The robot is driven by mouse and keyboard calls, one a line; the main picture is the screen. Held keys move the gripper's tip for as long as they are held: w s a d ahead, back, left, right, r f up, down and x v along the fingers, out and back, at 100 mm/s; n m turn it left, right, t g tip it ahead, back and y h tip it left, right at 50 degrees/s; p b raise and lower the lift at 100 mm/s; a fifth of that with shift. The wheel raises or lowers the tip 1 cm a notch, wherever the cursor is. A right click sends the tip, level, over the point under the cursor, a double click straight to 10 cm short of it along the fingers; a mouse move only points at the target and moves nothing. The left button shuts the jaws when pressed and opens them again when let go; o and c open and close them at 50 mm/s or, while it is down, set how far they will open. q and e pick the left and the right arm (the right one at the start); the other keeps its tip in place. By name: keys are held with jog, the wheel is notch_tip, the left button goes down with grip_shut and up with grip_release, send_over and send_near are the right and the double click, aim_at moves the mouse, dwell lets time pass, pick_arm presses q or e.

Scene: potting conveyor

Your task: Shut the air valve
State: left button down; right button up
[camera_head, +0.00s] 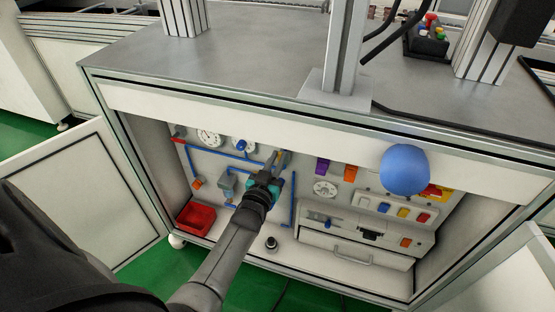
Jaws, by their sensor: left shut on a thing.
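The open cabinet holds a back panel with blue air pipes (292,200) and two round gauges, one white gauge (209,137) at the upper left. My left gripper (272,170) reaches in from below and is at the panel among the blue pipes. It is shut on a part there, which appears to be the air valve. The jaws and wrist hide most of that part, so its handle's angle cannot be told. My right gripper is not in view.
A red bin (195,219) sits at the cabinet's lower left. A drawer (350,254) and small coloured switches are at the right. A round blue thing (405,170) shows before the upper right. An open door (90,190) stands at the left.

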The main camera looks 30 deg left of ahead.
pick_arm(q)
jog(key=shift+a+n, duration=0.15)
jog(key=shift+n, duration=0.15)
jog(key=s+a+f+n+b, duration=0.1)
jog(key=a+f+n+b, duration=0.3)
jog(key=n, duration=1.3)
jog(key=shift+f, duration=0.45)
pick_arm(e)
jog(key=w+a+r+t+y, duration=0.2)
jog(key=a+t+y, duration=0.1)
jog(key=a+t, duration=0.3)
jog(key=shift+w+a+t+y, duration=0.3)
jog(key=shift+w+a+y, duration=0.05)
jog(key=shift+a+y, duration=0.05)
pick_arm(q)
jog(key=shift+a, duration=0.1)
jog(key=c, duration=0.8)
grip_release()
